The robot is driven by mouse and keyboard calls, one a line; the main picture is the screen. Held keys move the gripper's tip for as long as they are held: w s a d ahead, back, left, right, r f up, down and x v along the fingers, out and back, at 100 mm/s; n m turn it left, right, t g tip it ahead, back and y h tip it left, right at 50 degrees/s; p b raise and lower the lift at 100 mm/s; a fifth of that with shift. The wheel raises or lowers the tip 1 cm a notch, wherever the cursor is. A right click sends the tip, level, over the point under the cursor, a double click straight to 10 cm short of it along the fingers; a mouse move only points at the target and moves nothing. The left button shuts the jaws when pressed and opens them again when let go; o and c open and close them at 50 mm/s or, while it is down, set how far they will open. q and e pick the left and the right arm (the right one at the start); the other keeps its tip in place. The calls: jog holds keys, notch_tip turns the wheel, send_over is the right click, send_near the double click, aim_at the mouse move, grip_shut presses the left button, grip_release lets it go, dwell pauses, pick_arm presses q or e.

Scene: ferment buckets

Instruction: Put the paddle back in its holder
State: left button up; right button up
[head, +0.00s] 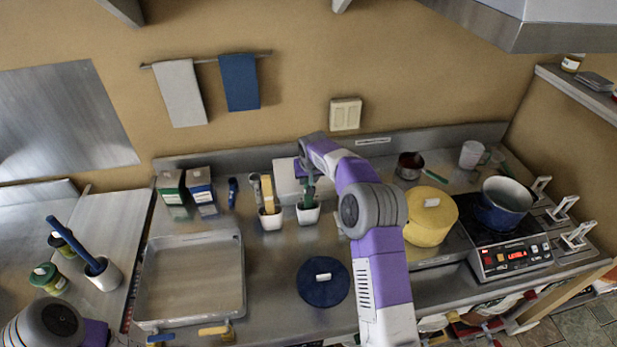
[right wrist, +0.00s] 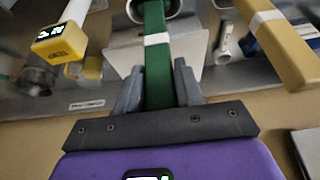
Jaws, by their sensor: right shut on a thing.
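My right gripper (head: 306,178) is at the back of the counter, above a white holder (head: 307,215). In the right wrist view its fingers (right wrist: 158,88) are shut on the green paddle (right wrist: 157,55), which has a white band. In the head view the green paddle (head: 308,192) stands about upright, with its lower end at the holder's mouth. The holder's rim also shows in the right wrist view (right wrist: 135,12). How deep the paddle sits in it I cannot tell. My left gripper is out of view.
A yellow paddle (head: 268,190) stands in a second white holder (head: 271,221) close on the left. A blue paddle (head: 73,238) stands in another holder (head: 104,275). A yellow bucket (head: 430,218), a blue lid (head: 323,288) and a large tray (head: 190,316) are nearby.

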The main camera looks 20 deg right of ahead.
dwell(0.4)
jog(key=o, duration=1.1)
jog(key=shift+o, duration=0.2)
jog(key=v, duration=0.7)
jog(key=shift+r+b, duration=0.2)
jog(key=shift+b, duration=0.2)
jog(key=shift+s, duration=0.1)
